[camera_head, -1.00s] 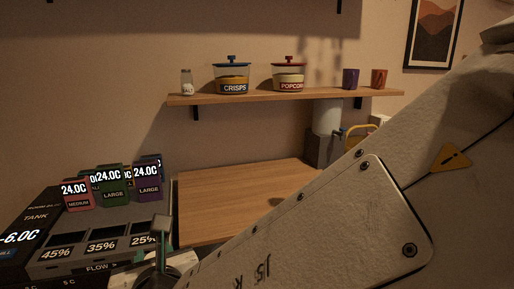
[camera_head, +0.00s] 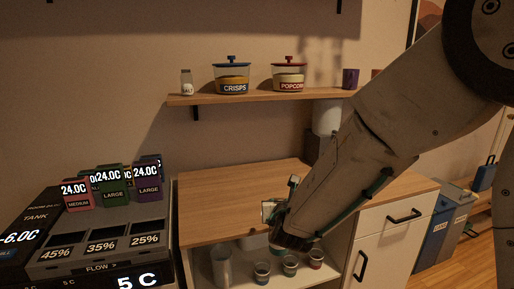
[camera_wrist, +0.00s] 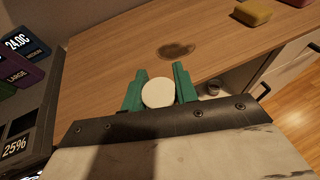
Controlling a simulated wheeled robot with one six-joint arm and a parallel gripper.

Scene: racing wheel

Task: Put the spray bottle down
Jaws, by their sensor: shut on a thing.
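My gripper (camera_head: 284,205) is over the front edge of the wooden counter (camera_head: 215,195), above an open lower compartment. In the wrist view its green fingers (camera_wrist: 158,78) are shut on a round, cream-white thing (camera_wrist: 158,94), which I take to be the spray bottle seen end-on. The bottle's shape and its tilt cannot be made out. In the head view the arm and fingers mostly hide it.
A yellow sponge-like block (camera_wrist: 252,12) and a red thing (camera_wrist: 297,2) lie on the counter's far side. Several cups (camera_head: 289,264) stand in the compartment below. A machine with displays (camera_head: 100,240) stands at left. A shelf (camera_head: 215,98) with jars hangs above. The counter's left part is clear.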

